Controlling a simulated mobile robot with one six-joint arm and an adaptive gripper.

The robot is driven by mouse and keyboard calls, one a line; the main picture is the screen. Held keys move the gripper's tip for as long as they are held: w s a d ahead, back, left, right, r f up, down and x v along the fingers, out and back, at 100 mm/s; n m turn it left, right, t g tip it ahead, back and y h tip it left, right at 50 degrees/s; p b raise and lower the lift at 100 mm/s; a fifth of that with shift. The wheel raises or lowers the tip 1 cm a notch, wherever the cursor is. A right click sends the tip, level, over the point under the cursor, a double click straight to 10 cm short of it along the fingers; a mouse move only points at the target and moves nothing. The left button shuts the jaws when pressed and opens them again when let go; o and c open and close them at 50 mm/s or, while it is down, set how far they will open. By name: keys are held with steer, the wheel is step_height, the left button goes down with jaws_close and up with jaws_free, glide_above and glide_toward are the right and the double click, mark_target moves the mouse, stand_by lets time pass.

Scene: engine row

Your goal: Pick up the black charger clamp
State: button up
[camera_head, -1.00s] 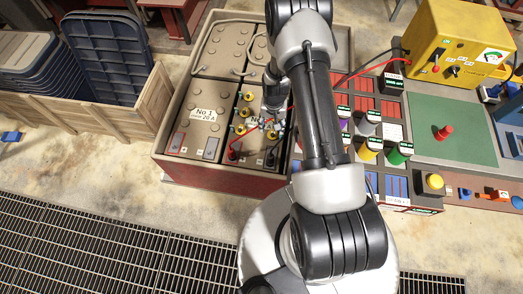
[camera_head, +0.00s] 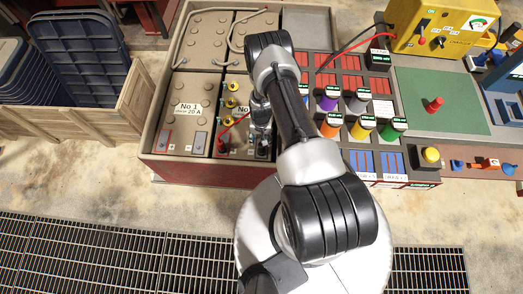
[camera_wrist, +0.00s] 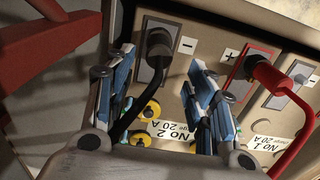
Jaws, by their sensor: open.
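The black charger clamp (camera_wrist: 158,45) stands on the terminal marked minus of the No 2 battery in the wrist view. Its black cable (camera_wrist: 124,122) runs down toward the bottom of the picture. My gripper (camera_wrist: 163,66) is open, with one blue-padded finger on each side of the clamp. I cannot tell whether either finger touches it. In the head view my gripper (camera_head: 261,128) is low over the No 2 battery (camera_head: 230,151) and hides part of the terminals.
A red clamp (camera_wrist: 268,72) sits on the plus terminal beside my right finger. Several yellow knobs (camera_head: 231,103) stand on the No 2 battery. The No 1 battery (camera_head: 184,130) is left of it. A yellow charger (camera_head: 439,28) is at the back right.

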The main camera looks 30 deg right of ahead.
mark_target(262, 149)
steer(key=f, duration=0.1)
steer(key=f+b, duration=0.1)
steer(key=f, duration=0.2)
steer(key=shift+s+a+f+b, duration=0.1)
steer(key=shift+s+f+b, duration=0.2)
steer(key=shift+s, duration=0.05)
steer(key=shift+f, duration=0.45)
steer(key=shift+r, duration=0.1)
steer(key=shift+c, duration=0.2)
jaws_close()
